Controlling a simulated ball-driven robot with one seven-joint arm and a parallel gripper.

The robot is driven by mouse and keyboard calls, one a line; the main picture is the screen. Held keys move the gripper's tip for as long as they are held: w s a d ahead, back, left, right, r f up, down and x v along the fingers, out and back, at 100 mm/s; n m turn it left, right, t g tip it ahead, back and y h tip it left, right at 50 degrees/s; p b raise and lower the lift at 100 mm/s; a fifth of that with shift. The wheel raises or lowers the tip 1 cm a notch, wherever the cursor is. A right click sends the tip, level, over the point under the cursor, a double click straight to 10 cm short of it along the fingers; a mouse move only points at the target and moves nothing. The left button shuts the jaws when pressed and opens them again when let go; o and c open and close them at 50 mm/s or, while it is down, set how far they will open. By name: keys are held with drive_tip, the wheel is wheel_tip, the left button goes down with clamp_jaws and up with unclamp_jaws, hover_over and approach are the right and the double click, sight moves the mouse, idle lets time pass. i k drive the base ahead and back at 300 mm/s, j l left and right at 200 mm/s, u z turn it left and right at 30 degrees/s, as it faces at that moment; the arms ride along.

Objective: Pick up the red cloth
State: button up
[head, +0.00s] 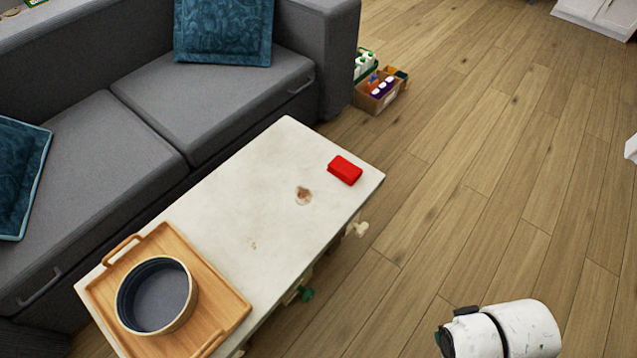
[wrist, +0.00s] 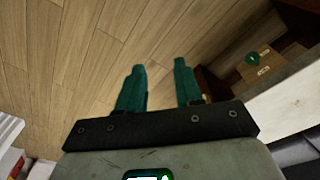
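The red cloth (head: 345,170) is a small folded block. It lies on the far right end of the white table (head: 270,160), near the edge, in the head view. My gripper (wrist: 160,72) shows in the wrist view with its two green fingers apart and nothing between them. It is over the wood floor, away from the cloth. The cloth is not in the wrist view. In the head view only part of my white arm shows at the bottom right, apart from the table.
A wooden tray (head: 228,303) with a dark round bowl (head: 157,296) stands on the table's near left end. A grey sofa (head: 95,140) lies behind. A box of bottles (head: 380,92) stands on the floor.

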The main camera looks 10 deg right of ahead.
sight(344, 170)
drive_tip(key=i+l, duration=0.1)
drive_tip(key=i, duration=0.3)
drive_tip(key=i+l+u, duration=0.1)
drive_tip(key=i, duration=0.25)
drive_tip(key=i+l+u, duration=0.1)
drive_tip(key=i, duration=0.3)
